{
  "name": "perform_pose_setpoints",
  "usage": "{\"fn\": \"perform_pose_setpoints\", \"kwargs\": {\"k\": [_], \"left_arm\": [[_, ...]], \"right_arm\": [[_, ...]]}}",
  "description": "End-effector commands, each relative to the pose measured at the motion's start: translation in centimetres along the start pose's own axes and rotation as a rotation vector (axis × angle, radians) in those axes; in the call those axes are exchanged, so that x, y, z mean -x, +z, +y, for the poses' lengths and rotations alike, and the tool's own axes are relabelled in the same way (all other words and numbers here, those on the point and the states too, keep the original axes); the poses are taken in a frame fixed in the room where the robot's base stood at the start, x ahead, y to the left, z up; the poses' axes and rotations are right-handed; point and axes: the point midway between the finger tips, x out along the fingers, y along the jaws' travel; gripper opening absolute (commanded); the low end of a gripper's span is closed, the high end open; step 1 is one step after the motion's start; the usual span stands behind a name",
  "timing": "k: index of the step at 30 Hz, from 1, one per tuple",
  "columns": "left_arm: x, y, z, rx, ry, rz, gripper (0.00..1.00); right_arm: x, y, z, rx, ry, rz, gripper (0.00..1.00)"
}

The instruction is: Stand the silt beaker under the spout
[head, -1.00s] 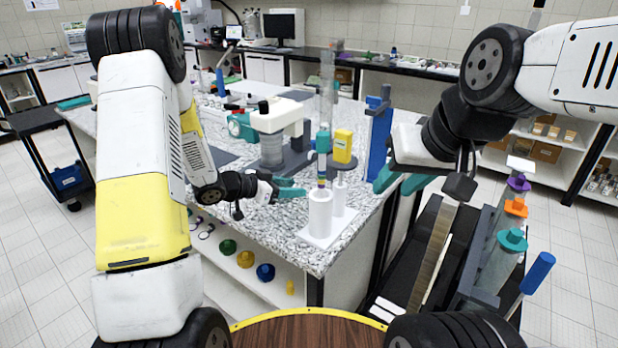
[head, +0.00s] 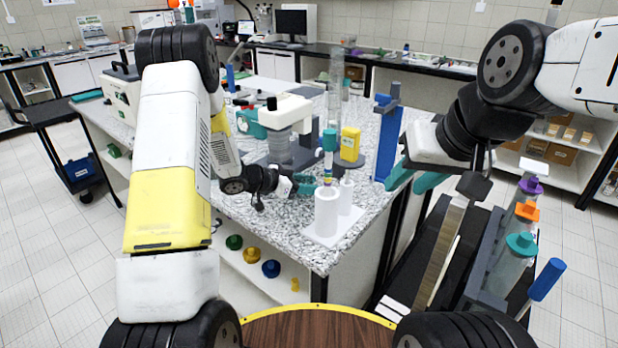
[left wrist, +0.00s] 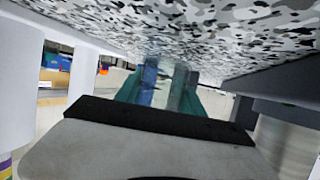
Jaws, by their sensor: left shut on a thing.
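My left gripper (head: 306,184) is low over the speckled counter, just behind and left of two white cylinders. In the left wrist view its teal fingers (left wrist: 172,88) are shut on a clear, glassy thing (left wrist: 182,92), apparently the silt beaker; its outline and contents are unclear. In the head view the held thing cannot be made out. The sieve shaker (head: 285,118), with a white head and grey body, stands behind the left gripper. I cannot make out its spout. My right gripper (head: 412,181) hangs empty at the counter's right side, its teal fingers apart.
The taller white cylinder (head: 326,213) holds a striped, teal-topped tool (head: 329,142). The shorter one (head: 346,196) shares its white base. A yellow box (head: 350,144) and a blue stand (head: 387,135) stand behind. Capped clear tubes (head: 510,255) are at the right. The counter's front left is clear.

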Motion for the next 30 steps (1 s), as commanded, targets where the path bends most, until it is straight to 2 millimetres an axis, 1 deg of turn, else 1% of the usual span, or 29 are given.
{"fn": "perform_pose_setpoints", "kwargs": {"k": [15,21,23,30], "left_arm": [[-3.6,-1.4,-1.7,-0.002,0.001,0.001,0.06],[-4.7,-1.8,-2.3,-0.001,0.0,0.0,0.06],[-5.0,-2.0,-2.5,-0.002,0.0,0.001,0.06],[-5.2,-1.3,-2.5,0.001,-0.001,0.0,0.06]], "right_arm": [[0.0,0.0,0.0,0.0,0.0,0.0,0.36],[0.0,0.0,0.0,0.0,0.0,0.0,0.36],[0.0,0.0,0.0,0.0,0.0,0.0,0.36],[0.0,0.0,0.0,0.0,0.0,0.0,0.36]]}}
